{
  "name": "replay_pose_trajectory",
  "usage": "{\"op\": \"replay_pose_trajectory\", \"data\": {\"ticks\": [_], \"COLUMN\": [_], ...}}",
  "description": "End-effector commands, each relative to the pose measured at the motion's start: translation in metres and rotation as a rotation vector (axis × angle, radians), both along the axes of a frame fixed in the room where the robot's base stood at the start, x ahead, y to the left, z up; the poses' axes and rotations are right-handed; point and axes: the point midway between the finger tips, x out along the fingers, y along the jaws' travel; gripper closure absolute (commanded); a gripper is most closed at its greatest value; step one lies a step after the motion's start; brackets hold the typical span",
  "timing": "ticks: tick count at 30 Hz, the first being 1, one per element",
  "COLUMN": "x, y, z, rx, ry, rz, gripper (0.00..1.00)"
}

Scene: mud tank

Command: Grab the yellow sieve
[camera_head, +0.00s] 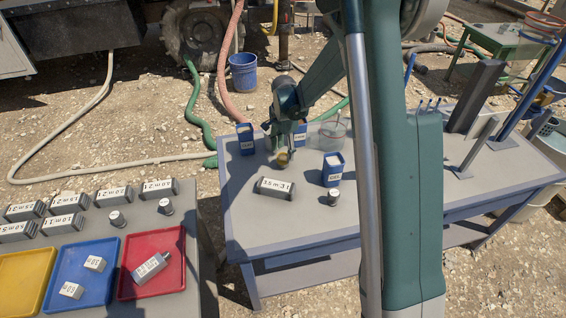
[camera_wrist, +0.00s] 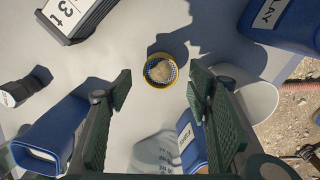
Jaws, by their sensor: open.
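The yellow sieve (camera_wrist: 151,81) is a small round dish with a yellow rim, a bluish mesh and a tan lump in it. It rests on the grey table, and in the head view (camera_head: 283,159) it shows just below my gripper. My gripper (camera_wrist: 160,90) is open, with its two green padded fingers apart. In the wrist view the sieve shows between and just beyond the fingertips, with clear space on both sides. In the head view my gripper (camera_head: 284,140) hangs above the sieve, partly hidden by its own wrist. Nothing is in the fingers.
Blue boxes (camera_head: 245,138) (camera_head: 333,172), a clear beaker (camera_head: 331,136), a labelled dark core box (camera_head: 274,189) and a small jar (camera_head: 333,198) surround the sieve. In the wrist view a blue box (camera_wrist: 48,137) and the beaker (camera_wrist: 157,156) are close to the fingers.

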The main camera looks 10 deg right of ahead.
Motion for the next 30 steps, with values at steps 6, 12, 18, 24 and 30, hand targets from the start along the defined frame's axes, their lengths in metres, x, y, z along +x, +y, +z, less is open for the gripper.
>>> {"op": "replay_pose_trajectory", "data": {"ticks": [6, 12, 18, 24, 30], "x": [0.000, 0.001, 0.001, 0.000, 0.000], "y": [0.000, 0.002, 0.003, 0.003, 0.003], "z": [-0.004, -0.023, -0.044, -0.052, -0.052], "rx": [0.000, 0.000, 0.000, 0.000, 0.000], "ry": [0.000, 0.000, 0.000, 0.000, 0.000], "rz": [0.000, 0.000, 0.000, 0.000, 0.000], "gripper": [0.49, 0.49, 0.49, 0.49, 0.49]}}
